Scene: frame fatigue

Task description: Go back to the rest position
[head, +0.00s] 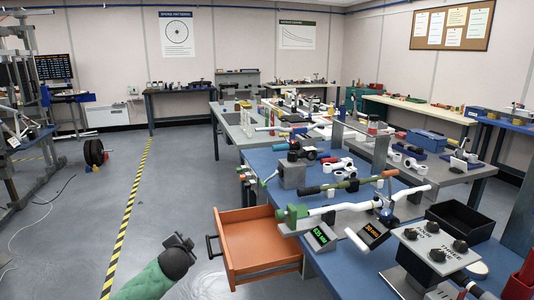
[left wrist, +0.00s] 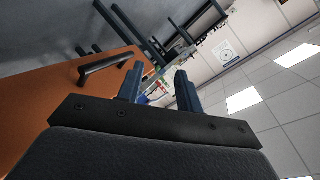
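My left gripper (head: 178,246) is dark, at the end of my green-sleeved arm in the lower left of the head view. It is over the open floor, left of the pulled-out orange drawer (head: 262,264). In the left wrist view the two fingers of my left gripper (left wrist: 158,84) stand apart with nothing held between them. The drawer's orange front (left wrist: 45,95) and dark handle (left wrist: 105,64) show beyond the fingers there. My right gripper is not in either view.
The blue workbench (head: 330,245) at right carries a green-ended frame fixture (head: 292,216), two small displays, a knobbed control box (head: 435,246) and a black bin (head: 462,222). The drawer juts from its left side. Floor left of it is mostly clear, with a yellow-black stripe (head: 131,210).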

